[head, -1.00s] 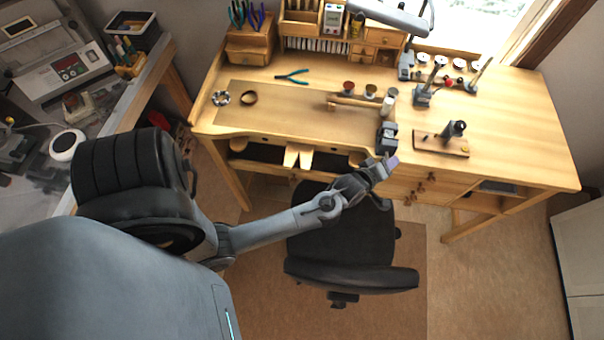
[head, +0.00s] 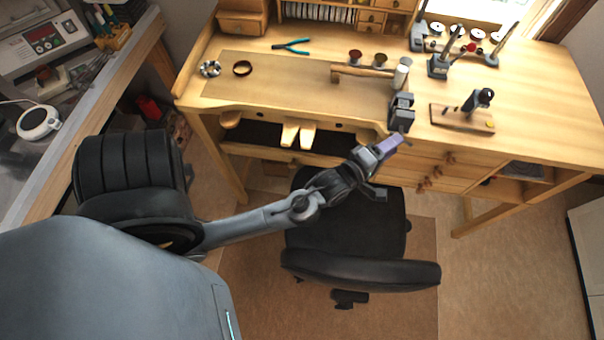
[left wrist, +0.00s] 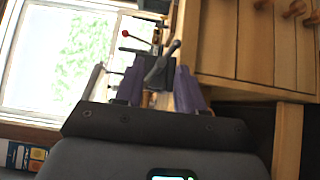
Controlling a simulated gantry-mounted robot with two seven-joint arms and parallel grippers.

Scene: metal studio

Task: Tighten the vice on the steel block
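The vice (head: 401,112) is a small dark grey clamp on the bench's front edge, right of centre. I cannot make out the steel block in its jaws in either view. My left gripper (head: 389,148), with purple fingers, is just in front of and below the vice in the head view. In the left wrist view its two fingers (left wrist: 158,88) stand apart, with dark vice parts and a grey bar (left wrist: 163,63) showing between and beyond them. I see no grip on anything; contact cannot be told. My right gripper is not in view.
The wooden bench (head: 540,120) holds a small stand on a wooden base (head: 462,120), a wooden rod with small pots (head: 362,71) and teal pliers (head: 291,46). A black chair (head: 350,225) stands below my left forearm. Drawers (head: 430,170) lie right of the gripper.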

